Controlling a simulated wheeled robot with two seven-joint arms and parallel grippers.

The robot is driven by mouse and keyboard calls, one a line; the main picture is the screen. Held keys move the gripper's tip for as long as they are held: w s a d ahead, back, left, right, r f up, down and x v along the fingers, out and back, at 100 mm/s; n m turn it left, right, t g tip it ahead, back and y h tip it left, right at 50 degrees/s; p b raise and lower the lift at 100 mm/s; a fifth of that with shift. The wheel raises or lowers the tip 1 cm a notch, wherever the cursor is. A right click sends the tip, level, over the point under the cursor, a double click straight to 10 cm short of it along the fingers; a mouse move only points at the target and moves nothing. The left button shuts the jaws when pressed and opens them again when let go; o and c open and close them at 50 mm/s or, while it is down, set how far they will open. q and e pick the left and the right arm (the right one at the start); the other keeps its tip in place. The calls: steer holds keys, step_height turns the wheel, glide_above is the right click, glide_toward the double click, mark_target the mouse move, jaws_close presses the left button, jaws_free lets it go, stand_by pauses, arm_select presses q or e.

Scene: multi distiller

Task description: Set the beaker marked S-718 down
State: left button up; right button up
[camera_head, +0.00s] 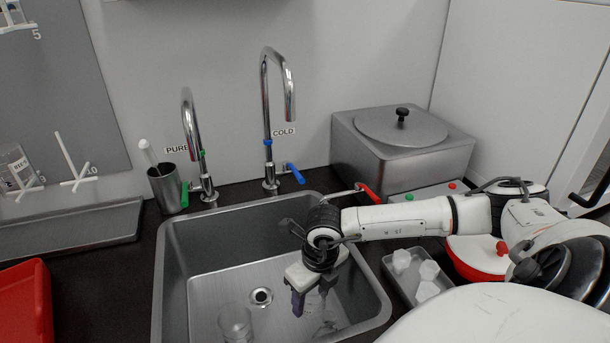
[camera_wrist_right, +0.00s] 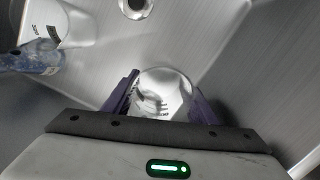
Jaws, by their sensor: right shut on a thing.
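My right gripper (camera_head: 312,296) points down inside the metal sink (camera_head: 171,262), to the right of the drain. In the right wrist view, its purple fingers (camera_wrist_right: 163,104) are shut on a clear glass beaker (camera_wrist_right: 166,88) with white print that I cannot read. In the head view the held beaker is hard to make out against the shiny sink. Another clear glass vessel (camera_head: 235,323) stands in the sink at the front left. I cannot read a mark S-718 on either one. My left gripper is not in view.
The drain (camera_head: 261,297) lies left of the gripper. Two taps (camera_head: 269,150) stand behind the sink. A tray (camera_head: 402,286) with white pieces is at the right. A metal bath (camera_head: 385,150) stands at the back right. A red bin (camera_head: 27,303) is at the left.

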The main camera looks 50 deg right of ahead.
mark_target(311, 308)
steer(key=shift+f, duration=2.1)
steer(key=shift+f, duration=0.1)
steer(key=o, duration=1.1)
step_height(311, 308, up, 12)
steer(key=s, duration=0.1)
steer(key=shift+s, duration=0.25)
